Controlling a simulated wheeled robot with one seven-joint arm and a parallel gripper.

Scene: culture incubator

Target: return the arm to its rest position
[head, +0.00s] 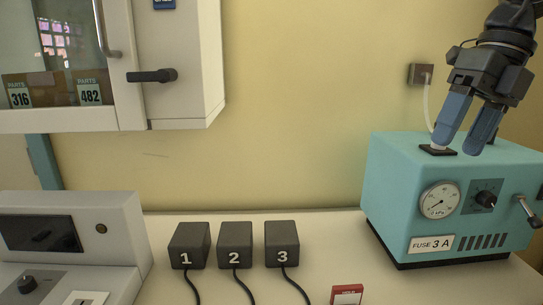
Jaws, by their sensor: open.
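My gripper (468,124) is at the upper right in the head view, pointing down with its two blue fingers. It is open, and I see nothing held in it. The fingers are over the top of a teal box (400,185) with a gauge (439,200). A small white piece on a black square plate (437,150) sits on the box top beside the left fingertip. I cannot tell whether the fingertip touches it. The rest position is not marked in view.
Black blocks numbered 1 (190,245), 2 (235,245) and 3 (282,243) stand mid-table with cables. A grey console (100,228) is at left, a wall cabinet (175,60) above. A red-and-white card (347,294) is in front. A wall outlet (419,75) is behind my gripper.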

